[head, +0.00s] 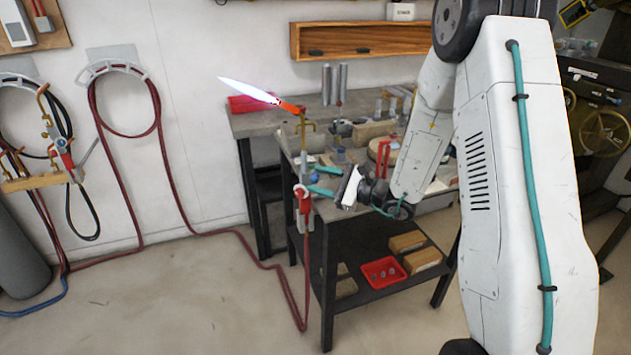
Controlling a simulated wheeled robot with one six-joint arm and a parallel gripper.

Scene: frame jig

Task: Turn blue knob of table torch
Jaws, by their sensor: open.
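The table torch (304,200) stands upright at the front left corner of the workbench, with a red-and-white body and a brass tube above it. A long pale flame (243,90) with an orange base points up and left from its top. The small blue knob (314,178) is on the right side of the torch. My gripper (316,179) reaches in from the right, its two teal fingers apart, one above and one below the knob. I cannot tell whether the fingers touch it. The gripper's white body is just right of the torch.
A dark red hose (291,290) hangs from the torch to the floor. Blocks, metal cylinders and a red tray crowd the workbench (262,123). A lower shelf holds a red tray (384,271) and wooden boxes. Another torch (62,150) hangs on the left wall.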

